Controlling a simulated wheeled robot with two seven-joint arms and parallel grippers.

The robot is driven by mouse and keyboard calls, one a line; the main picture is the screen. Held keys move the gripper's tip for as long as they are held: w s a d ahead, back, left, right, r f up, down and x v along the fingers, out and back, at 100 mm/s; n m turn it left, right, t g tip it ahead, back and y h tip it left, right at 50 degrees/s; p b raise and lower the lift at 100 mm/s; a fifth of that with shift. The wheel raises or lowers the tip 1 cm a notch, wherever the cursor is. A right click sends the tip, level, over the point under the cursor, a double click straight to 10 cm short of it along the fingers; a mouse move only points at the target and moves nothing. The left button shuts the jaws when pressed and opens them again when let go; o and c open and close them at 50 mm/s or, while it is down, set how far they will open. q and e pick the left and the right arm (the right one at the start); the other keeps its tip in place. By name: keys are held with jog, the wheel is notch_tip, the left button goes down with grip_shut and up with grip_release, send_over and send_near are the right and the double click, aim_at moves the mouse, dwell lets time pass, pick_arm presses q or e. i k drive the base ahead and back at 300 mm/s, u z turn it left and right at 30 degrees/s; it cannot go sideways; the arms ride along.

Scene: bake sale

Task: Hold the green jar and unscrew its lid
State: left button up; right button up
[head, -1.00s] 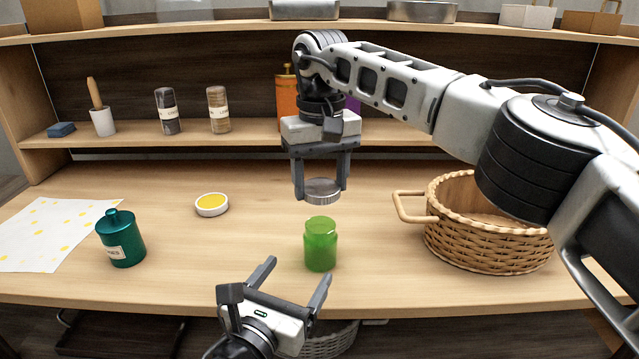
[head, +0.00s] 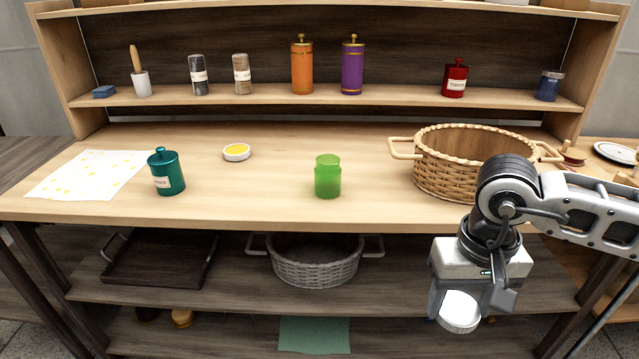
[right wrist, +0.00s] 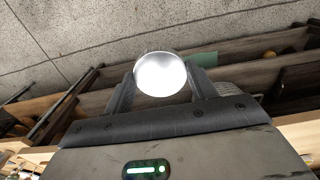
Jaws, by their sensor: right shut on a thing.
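The green jar (head: 328,177) stands upright on the wooden table, a little right of centre in the head view, with no lid on it. My right gripper (head: 461,306) is in front of the table's front edge at the right, low and well away from the jar. It is shut on the round silvery-white lid (head: 460,313), which sits between its fingers. In the right wrist view the lid (right wrist: 160,74) shines brightly between the two fingers. My left gripper is not in view.
A wicker basket (head: 447,178) stands on the table's right. A teal canister (head: 168,175), a spotted cloth (head: 88,176) and a small yellow-topped dish (head: 236,152) are at the left. Table space around the jar is clear. Lower shelves hold a dark tray (head: 160,262) and grey basket (head: 314,268).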

aim_at(327, 170)
jog(key=z, duration=0.25)
jog(key=k, duration=0.3)
jog(key=u, duration=0.9)
jog(key=i, duration=1.5)
jog(key=z, duration=0.2)
